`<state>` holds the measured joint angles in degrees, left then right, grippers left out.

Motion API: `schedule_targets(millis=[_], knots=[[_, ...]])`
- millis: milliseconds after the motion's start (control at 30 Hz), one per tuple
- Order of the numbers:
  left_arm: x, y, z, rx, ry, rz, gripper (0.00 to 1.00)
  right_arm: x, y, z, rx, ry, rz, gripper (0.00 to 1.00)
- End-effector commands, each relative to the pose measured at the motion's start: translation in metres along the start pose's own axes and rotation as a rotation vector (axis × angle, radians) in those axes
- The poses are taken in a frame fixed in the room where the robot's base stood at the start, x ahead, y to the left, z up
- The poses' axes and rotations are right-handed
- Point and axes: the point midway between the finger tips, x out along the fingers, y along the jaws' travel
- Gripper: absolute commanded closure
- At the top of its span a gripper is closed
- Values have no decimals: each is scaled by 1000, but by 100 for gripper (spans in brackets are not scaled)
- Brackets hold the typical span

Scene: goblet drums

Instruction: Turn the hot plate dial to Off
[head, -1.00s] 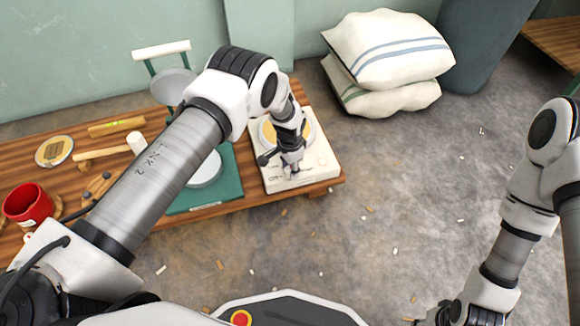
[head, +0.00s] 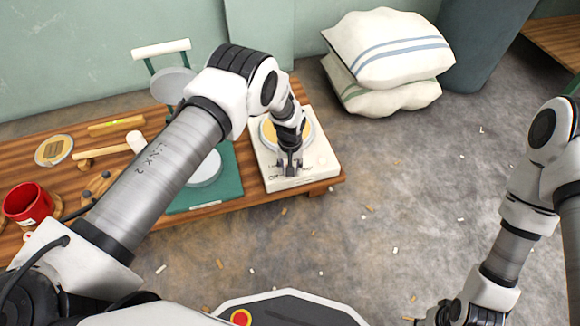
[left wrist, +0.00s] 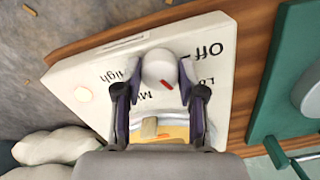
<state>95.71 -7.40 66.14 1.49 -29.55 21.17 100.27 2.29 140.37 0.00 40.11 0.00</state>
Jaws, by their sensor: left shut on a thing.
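The hot plate (head: 312,172) is a white box with a round tan top, standing at the right end of the wooden table. Its pale round dial (left wrist: 160,66) shows in the left wrist view, with a red mark on its lower right side. The "Off" label is to the upper right of the dial, and "High" is to the left. The other labels are partly covered by my fingers. My left gripper (head: 290,168) points down at the hot plate's front; in the left wrist view its fingers (left wrist: 160,76) are shut on the dial from both sides.
A green press-like stand (head: 228,180) is just left of the hot plate. A red mug (head: 28,205), a mallet (head: 100,153) and a level (head: 116,126) lie further left on the table. Stacked sacks (head: 388,50) rest on the floor behind. The floor on the right is mostly clear.

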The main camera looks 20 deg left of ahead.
Motion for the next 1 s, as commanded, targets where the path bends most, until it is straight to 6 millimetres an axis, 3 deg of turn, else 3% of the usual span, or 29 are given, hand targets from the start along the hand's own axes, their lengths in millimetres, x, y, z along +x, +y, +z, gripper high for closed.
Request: schedule_targets(millis=[1000], knots=[[1, 0, 0, -931, 1, 1, 95, 11, 0, 0, 0, 0, 0, 60]])
